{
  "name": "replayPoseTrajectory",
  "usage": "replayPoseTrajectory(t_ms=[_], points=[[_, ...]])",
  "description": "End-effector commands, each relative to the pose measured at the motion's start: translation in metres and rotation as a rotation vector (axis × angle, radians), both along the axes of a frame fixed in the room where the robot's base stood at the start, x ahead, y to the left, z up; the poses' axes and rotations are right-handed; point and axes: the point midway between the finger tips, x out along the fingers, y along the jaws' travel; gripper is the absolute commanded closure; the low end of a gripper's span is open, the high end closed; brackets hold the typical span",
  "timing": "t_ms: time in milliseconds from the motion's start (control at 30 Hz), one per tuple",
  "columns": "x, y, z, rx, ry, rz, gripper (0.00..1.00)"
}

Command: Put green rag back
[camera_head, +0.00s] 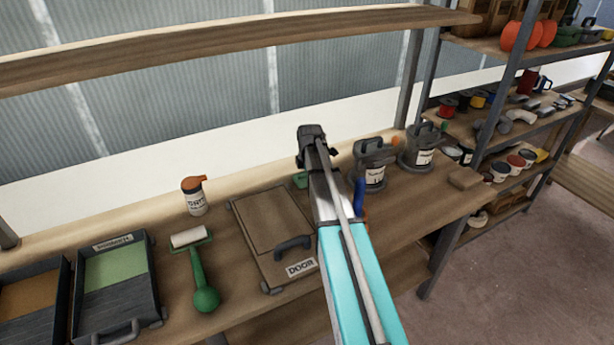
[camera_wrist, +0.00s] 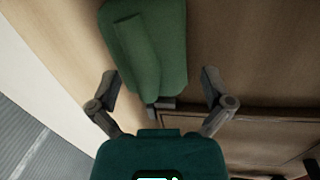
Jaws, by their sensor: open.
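The green rag (camera_wrist: 172,40) lies on the wooden bench, folded, with a raised roll along it, at the top of the wrist view. In the head view a small green patch, likely the same rag (camera_head: 300,180), shows just left of my arm, which hides part of that area. My gripper (camera_wrist: 159,78) is open, its two fingers spread to either side of the rag's near end, with gaps on both sides. Nothing is held. In the head view my gripper (camera_head: 312,140) is above the back of the bench. Its height above the rag is unclear.
A wooden case labelled DOOR (camera_head: 262,222) lies left of my arm. Two lidded canisters (camera_head: 372,165) (camera_head: 420,150) and a blue-handled tool (camera_head: 360,193) are on the right.

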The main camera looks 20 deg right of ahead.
Motion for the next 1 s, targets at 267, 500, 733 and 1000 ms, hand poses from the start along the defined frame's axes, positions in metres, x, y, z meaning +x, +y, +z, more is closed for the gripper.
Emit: replayPoseTrajectory(t_ms=[267,500,733,1000], points=[[-0.001,0.001,0.008,0.0,0.0,0.001,0.0],[-0.004,0.002,0.024,0.0,0.0,0.001,0.0],[-0.007,0.002,0.044,0.0,0.0,0.001,0.0],[-0.011,0.003,0.066,0.0,0.0,0.001,0.0]])
